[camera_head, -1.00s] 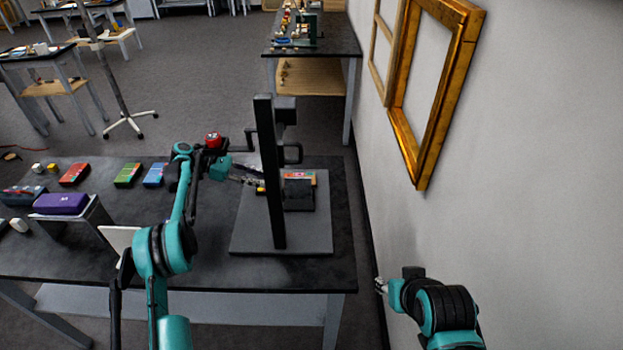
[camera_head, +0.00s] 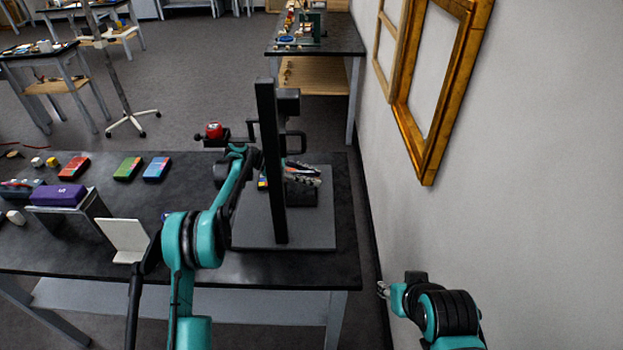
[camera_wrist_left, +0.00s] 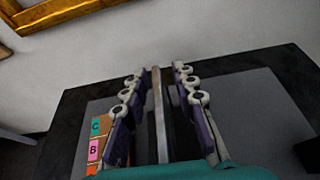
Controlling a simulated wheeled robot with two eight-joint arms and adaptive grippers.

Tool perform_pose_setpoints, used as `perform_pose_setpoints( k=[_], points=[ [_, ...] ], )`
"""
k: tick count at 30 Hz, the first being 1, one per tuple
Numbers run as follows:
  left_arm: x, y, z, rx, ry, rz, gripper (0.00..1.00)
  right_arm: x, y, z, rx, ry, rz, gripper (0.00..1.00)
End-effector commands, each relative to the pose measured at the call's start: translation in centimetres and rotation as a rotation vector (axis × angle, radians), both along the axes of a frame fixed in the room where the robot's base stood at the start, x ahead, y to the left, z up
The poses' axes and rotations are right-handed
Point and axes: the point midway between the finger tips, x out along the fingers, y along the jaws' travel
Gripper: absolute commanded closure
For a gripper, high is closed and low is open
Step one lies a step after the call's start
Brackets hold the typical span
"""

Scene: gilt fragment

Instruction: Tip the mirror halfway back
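A dark apparatus with a tall black upright (camera_head: 270,165) stands on a grey base plate (camera_head: 300,236) at the table's right end. No mirror face shows clearly; I cannot tell which part is the mirror. My left gripper (camera_head: 308,176) is low over the base, partly hidden by the upright. In the left wrist view its fingers (camera_wrist_left: 160,90) are apart. A thin grey strip (camera_wrist_left: 160,130) shows between them, without clear contact. My right gripper (camera_head: 381,289) is small, off the table's right edge near the wall; its opening is unclear.
A block marked C and B (camera_wrist_left: 96,145) lies beside the left fingers. A red part (camera_head: 214,130) is left of the upright. Coloured boxes (camera_head: 127,168), a purple box (camera_head: 58,196) and a white card (camera_head: 124,238) occupy the left. Gilt frames (camera_head: 432,130) hang on the wall.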

Motion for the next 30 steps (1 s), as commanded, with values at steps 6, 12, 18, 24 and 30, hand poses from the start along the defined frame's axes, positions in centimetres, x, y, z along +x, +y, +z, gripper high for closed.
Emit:
perform_pose_setpoints(
  k=[6,12,18,24,30],
  points=[
    [0.01,-0.08,-0.01,0.000,0.000,0.001,0.72,0.01,0.00,0.01,0.000,0.000,0.000,0.60],
    [0.01,-0.07,-0.02,0.000,0.000,0.000,1.00,0.01,0.00,0.01,0.000,0.000,0.000,0.60],
    [0.00,-0.06,-0.02,0.000,-0.001,0.001,1.00,0.00,0.00,0.00,0.000,0.000,0.000,0.60],
    [-0.15,-0.05,-0.02,0.000,-0.038,0.001,1.00,0.00,0.00,-0.06,0.000,0.000,0.000,0.60],
    [-0.56,-0.05,-0.10,0.000,-0.147,0.001,1.00,0.00,0.00,-0.22,0.000,0.000,0.000,0.60]
  ],
)
